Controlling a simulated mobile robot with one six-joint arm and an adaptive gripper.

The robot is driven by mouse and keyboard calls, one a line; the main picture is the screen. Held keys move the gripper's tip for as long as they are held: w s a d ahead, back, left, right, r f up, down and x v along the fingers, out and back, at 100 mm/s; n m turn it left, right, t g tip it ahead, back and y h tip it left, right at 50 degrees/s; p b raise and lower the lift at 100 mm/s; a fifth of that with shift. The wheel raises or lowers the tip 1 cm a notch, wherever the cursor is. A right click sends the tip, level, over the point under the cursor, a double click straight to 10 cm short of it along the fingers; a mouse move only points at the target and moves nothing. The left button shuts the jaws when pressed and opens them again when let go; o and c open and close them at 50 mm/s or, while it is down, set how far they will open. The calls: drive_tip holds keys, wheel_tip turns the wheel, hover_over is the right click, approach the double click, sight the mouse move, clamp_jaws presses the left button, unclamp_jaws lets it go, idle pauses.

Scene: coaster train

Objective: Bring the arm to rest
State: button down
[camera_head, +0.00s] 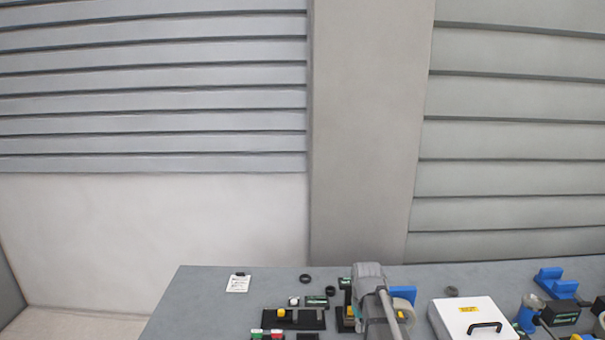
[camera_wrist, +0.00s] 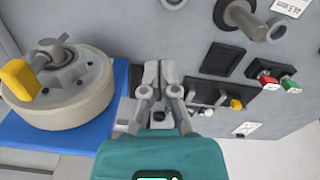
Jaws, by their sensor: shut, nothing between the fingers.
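My gripper (camera_wrist: 159,72) shows in the wrist view with its two grey fingers together and nothing between them. It points over the grey bench (camera_wrist: 215,12), beside a round beige wheel (camera_wrist: 62,98) on a blue base (camera_wrist: 50,138). I cannot tell how high the fingertips are above the bench. In the head view my grey arm (camera_head: 368,283) stands over the bench (camera_head: 215,290) and hides part of the things behind it. The fingertips cannot be made out there.
A white box with a black handle (camera_head: 473,316) stands right of the arm. Blue holders (camera_head: 556,281) are further right. Black trays (camera_head: 295,319), small rings (camera_head: 305,278) and a white card (camera_head: 238,284) lie to the left. The far left bench corner is mostly bare.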

drive_tip(key=s+f+m+b, duration=0.1)
drive_tip(key=s+m, duration=0.1)
drive_tip(key=s, duration=1.1)
drive_tip(key=shift+f+m, duration=0.2)
drive_tip(key=shift+m, duration=0.1)
drive_tip(key=shift+d, duration=0.1)
